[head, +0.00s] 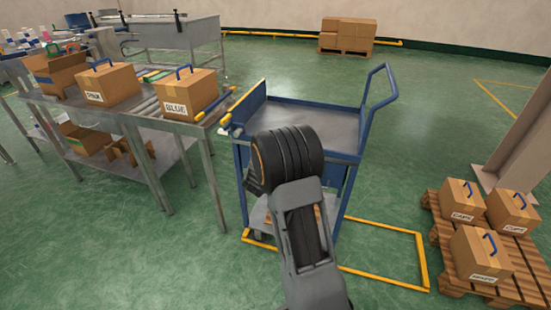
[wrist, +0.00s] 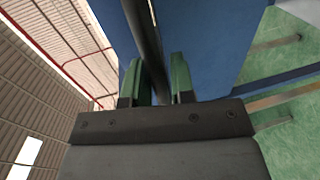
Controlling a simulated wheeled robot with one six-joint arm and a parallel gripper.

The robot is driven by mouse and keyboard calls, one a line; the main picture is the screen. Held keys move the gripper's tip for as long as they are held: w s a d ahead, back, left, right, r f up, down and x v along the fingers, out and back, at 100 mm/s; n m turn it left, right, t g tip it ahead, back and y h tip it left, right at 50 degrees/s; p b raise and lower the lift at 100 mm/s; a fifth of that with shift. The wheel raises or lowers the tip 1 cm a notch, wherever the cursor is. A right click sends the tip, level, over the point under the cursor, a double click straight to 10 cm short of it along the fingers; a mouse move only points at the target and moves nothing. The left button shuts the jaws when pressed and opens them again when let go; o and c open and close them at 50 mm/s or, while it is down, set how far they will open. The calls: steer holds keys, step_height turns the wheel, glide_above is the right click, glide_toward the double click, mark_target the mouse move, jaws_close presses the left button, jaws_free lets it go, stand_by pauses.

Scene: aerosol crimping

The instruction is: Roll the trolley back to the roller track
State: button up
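The blue trolley (head: 310,115) with a grey top stands just right of the roller track's end. A narrow gap shows between them, and its raised blue handle (head: 392,85) is on the far right. The roller track (head: 150,108) carries boxes on a steel table. My arm covers the trolley's near side in the head view and hides my gripper. In the wrist view my gripper's (wrist: 159,80) green fingers stand apart on either side of a dark bar (wrist: 145,40). A strip of blue panel (wrist: 210,45) shows between bar and right finger. Contact is unclear.
A yellow floor outline (head: 385,279) surrounds part of the trolley's base. A wooden pallet (head: 508,250) with several labelled boxes is at the right, by a beige post (head: 515,140). More boxes (head: 347,35) stand at the back wall. Green floor beyond the trolley is clear.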

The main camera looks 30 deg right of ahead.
steer(key=shift+o, duration=1.2)
steer(key=shift+d, duration=0.1)
steer(key=shift+s, duration=0.1)
steer(key=p+v, duration=0.2)
steer(key=v, duration=1.2)
steer(key=shift+p, duration=0.4)
